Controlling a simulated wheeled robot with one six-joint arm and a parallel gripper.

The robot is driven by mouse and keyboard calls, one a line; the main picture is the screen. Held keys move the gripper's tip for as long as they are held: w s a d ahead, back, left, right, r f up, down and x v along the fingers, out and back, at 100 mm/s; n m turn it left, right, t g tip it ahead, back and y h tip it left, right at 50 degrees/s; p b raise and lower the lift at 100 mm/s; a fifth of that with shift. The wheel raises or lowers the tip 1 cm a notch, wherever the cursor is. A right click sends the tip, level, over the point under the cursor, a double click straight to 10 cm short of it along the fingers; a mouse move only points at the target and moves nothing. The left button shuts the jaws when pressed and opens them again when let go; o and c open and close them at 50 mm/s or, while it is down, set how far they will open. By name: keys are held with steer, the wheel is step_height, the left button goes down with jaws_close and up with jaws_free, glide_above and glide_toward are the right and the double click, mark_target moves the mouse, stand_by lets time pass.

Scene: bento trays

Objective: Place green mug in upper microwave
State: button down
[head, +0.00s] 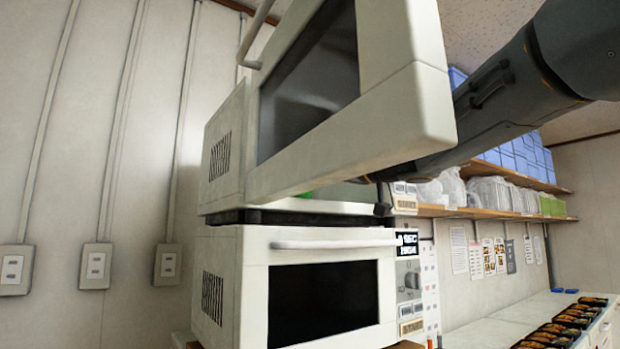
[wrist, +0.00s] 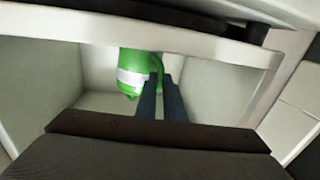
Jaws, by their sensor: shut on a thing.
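The green mug (wrist: 130,84) has a white band and shows inside a pale, box-like cavity in the wrist view. My gripper (wrist: 162,78) is shut on the mug at its right side, where the handle seems to be. The upper microwave (head: 222,165) stands on the lower one, with its door (head: 415,110) swung open toward the head camera. My arm reaches in from the right behind that door, which hides my gripper in the head view. A small patch of green, likely the mug (head: 303,195), shows below the door. Whether the mug touches the cavity floor cannot be told.
The lower microwave (head: 255,247) is closed, directly below. Shelves (head: 500,213) with bags and blue boxes are on the right. A white counter (head: 520,318) carries several bento trays (head: 572,318). The open door stands close in front of my arm.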

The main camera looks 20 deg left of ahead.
steer(key=c, duration=1.9)
jaws_free()
steer(key=shift+o, duration=0.2)
steer(key=shift+s+d, duration=0.1)
steer(key=shift+d, duration=0.15)
steer(key=b+v, duration=0.2)
steer(key=v, duration=0.9)
steer(key=shift+s+d, duration=0.2)
steer(key=shift+r, duration=0.1)
